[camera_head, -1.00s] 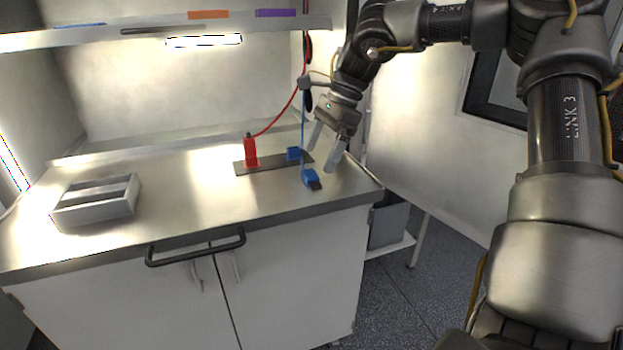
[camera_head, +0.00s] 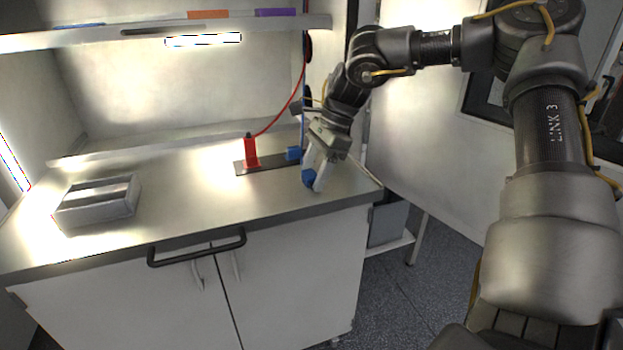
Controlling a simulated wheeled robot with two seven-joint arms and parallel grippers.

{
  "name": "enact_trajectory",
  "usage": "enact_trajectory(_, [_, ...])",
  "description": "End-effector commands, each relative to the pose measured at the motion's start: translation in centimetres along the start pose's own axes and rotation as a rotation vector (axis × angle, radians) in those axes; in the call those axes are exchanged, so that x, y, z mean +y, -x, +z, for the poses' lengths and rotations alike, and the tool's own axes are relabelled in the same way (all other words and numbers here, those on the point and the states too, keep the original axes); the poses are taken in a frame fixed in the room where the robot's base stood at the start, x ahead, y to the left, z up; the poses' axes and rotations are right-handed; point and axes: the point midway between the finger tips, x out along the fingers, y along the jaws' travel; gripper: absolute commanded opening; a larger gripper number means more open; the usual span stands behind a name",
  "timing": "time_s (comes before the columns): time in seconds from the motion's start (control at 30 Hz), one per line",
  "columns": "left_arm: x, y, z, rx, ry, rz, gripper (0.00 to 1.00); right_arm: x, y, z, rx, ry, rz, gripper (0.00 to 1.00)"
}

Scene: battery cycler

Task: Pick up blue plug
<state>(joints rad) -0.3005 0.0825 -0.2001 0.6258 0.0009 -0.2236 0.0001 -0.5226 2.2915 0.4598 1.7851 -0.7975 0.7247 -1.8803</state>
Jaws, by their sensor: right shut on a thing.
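The blue plug (camera_head: 308,178) is at the front right of the steel worktop, between the fingers of my right gripper (camera_head: 315,176). The right gripper points down and is shut on the plug. The fingers hide part of the plug, and I cannot tell whether it touches the worktop. A blue cable runs up behind the gripper. My left gripper is not in view.
A red plug (camera_head: 250,153) with a red cable stands on a dark strip (camera_head: 268,166), with a blue socket (camera_head: 293,154) at its right end. A metal block (camera_head: 97,202) sits at the left. The worktop (camera_head: 200,205) is clear between. A shelf (camera_head: 110,36) runs above.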

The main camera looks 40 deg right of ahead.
Motion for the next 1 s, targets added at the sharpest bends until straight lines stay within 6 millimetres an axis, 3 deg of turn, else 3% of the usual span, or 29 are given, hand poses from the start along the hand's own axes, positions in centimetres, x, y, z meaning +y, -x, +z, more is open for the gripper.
enact_trajectory(0.33, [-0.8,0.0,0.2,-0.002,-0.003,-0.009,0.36,0.0,0.5,0.2,0.000,0.001,-0.001,0.41])
enact_trajectory(0.57, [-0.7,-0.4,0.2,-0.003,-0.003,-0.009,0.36,0.1,3.2,1.4,0.000,0.003,-0.005,0.41])
enact_trajectory(0.83, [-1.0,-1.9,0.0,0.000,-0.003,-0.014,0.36,5.1,8.0,5.3,0.001,0.005,-0.006,0.41])
enact_trajectory(1.0, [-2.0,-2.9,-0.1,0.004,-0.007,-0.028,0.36,9.0,8.8,7.1,0.001,0.006,-0.004,0.41])
